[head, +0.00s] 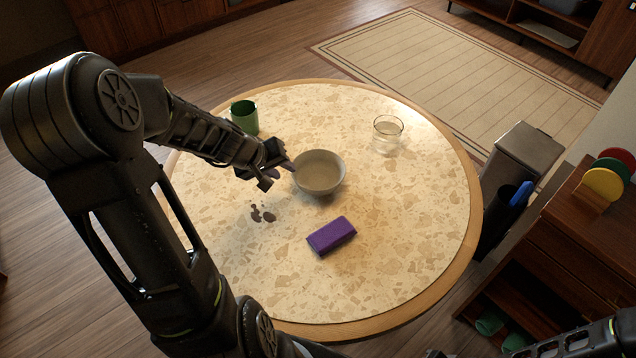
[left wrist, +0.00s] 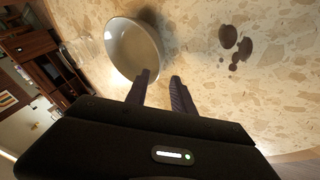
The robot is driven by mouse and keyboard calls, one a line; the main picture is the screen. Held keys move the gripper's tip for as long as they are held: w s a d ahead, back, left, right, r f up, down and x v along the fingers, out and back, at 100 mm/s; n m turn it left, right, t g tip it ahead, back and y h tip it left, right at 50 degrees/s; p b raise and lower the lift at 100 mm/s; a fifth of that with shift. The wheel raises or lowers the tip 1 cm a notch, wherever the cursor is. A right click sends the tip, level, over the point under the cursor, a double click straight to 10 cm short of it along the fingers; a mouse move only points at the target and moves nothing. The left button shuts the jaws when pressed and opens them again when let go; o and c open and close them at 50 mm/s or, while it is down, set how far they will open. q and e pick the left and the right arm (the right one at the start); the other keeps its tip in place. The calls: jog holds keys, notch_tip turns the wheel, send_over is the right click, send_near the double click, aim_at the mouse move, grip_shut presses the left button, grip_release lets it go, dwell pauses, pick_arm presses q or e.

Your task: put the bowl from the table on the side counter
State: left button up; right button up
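A beige bowl (head: 319,172) stands upright on the round speckled table (head: 400,230), near its middle. My left gripper (head: 280,170) is just left of the bowl in the head view, fingers pointing toward it. In the left wrist view the bowl (left wrist: 133,48) lies ahead of the gripper (left wrist: 160,82), whose two fingers are apart with nothing between them. One fingertip is close to the bowl's rim; I cannot tell whether it touches. My right arm shows only in part at the lower right, its gripper out of view. I cannot tell which surface is the side counter.
On the table are a green cup (head: 244,116), a clear glass (head: 387,134), a purple block (head: 331,236) and dark spots (head: 263,214). A bin (head: 523,155) and a wooden cabinet (head: 577,245) with coloured discs (head: 603,184) stand at the right. The table's right side is clear.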

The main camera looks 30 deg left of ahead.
aim_at(294, 174)
dwell(0.3)
pick_arm(q)
jog(key=shift+x, duration=1.3)
jog(key=x, duration=0.5)
jog(key=shift+w+b, duration=0.2)
jog(key=shift+b, duration=0.2)
jog(key=shift+c, duration=0.3)
grip_shut()
dwell(0.4)
